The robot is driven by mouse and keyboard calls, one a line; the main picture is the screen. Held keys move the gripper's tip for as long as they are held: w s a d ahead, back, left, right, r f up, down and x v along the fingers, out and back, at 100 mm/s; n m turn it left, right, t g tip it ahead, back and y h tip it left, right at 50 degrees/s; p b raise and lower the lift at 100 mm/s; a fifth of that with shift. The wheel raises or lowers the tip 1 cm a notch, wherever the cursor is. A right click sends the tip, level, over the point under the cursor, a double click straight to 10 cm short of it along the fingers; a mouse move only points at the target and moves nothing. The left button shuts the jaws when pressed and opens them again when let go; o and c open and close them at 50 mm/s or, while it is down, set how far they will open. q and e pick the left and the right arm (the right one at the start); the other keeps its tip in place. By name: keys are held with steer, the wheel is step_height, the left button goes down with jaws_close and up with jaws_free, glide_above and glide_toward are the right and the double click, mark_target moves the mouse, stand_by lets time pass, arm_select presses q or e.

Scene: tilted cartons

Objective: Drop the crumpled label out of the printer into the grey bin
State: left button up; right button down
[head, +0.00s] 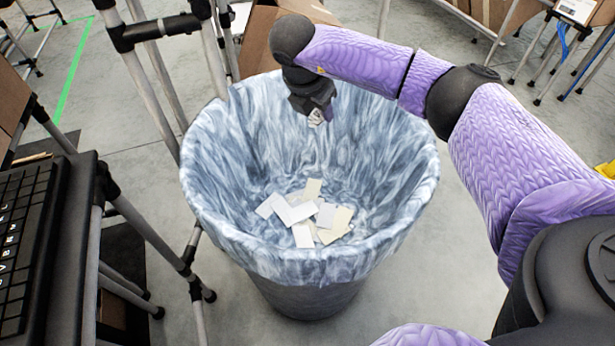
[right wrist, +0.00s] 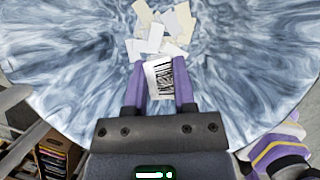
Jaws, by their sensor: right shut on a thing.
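The grey bin (head: 310,298) stands on the floor with a marbled blue-grey liner (head: 220,150) folded over its rim. It also shows in the right wrist view (right wrist: 60,60). My right gripper (head: 318,118) is over the bin's opening, inside the far part of the rim. It is shut on the crumpled label (right wrist: 158,80), which is white with a black barcode and shows between the two purple fingers in the right wrist view. In the head view the label (head: 316,117) is a small pale scrap at the fingertips. My left gripper is not in view.
Several white and cream paper pieces (head: 305,212) lie in the bottom of the bin. A black keyboard (head: 28,230) sits on a stand at the left. Grey pipe frames (head: 160,70) stand close to the bin's left side, and cardboard boxes (head: 262,35) stand behind it.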

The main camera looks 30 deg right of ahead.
steer(key=shift+f, duration=0.1)
steer(key=c, duration=0.6)
jaws_free()
steer(key=shift+o, duration=1.2)
arm_select(q)
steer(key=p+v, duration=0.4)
steer(key=p, duration=0.1)
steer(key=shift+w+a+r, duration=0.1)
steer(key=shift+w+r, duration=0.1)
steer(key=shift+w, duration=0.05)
arm_select(e)
steer(key=v, duration=1)
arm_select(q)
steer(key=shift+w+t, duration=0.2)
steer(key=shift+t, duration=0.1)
arm_select(e)
steer(key=shift+s+f, duration=0.1)
